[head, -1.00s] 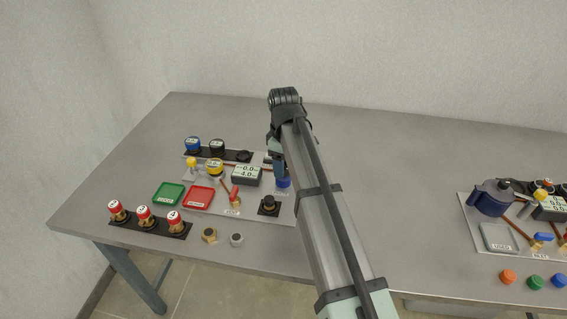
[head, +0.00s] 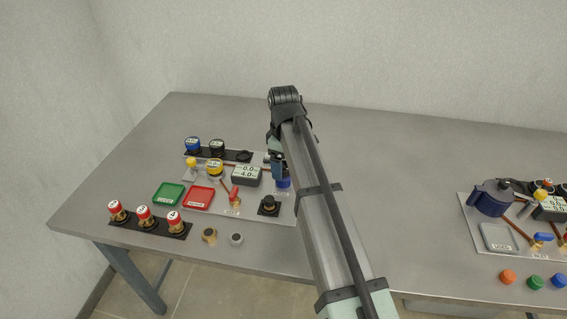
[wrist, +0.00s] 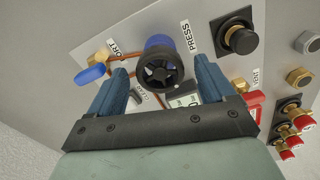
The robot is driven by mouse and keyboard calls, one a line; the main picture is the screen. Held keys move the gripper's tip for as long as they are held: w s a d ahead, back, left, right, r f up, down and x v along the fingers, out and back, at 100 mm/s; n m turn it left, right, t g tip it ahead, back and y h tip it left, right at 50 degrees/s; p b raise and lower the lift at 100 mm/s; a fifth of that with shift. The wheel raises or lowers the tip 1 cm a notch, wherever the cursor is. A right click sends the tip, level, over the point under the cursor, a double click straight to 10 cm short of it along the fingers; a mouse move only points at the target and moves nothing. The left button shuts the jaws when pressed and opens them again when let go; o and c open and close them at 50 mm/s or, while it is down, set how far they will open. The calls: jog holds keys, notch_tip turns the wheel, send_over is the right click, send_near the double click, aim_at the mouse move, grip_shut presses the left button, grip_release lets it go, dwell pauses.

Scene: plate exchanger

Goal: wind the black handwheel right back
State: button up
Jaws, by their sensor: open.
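The black handwheel (wrist: 160,70) shows in the wrist view as a spoked ring on a blue body, beside a label reading PRESS. My gripper (wrist: 159,65) is open, with one blue-grey finger on each side of the wheel and nothing held. Gaps show between the fingers and the rim; whether either touches lower down I cannot tell. In the head view my gripper (head: 277,168) is over the blue body (head: 284,184), and the wheel itself is hidden behind it.
A black knob (head: 268,203) on a square base stands close by. A blue-handled valve (wrist: 90,74) is near the left finger. A display box (head: 247,175), red valve (head: 234,196), and green (head: 168,194) and red trays (head: 199,197) lie left.

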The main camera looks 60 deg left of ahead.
aim_at(284, 165)
notch_tip(284, 165, up, 13)
jog(key=shift+r, duration=0.2)
dwell(0.3)
jog(key=shift+w, duration=0.1)
dwell(0.4)
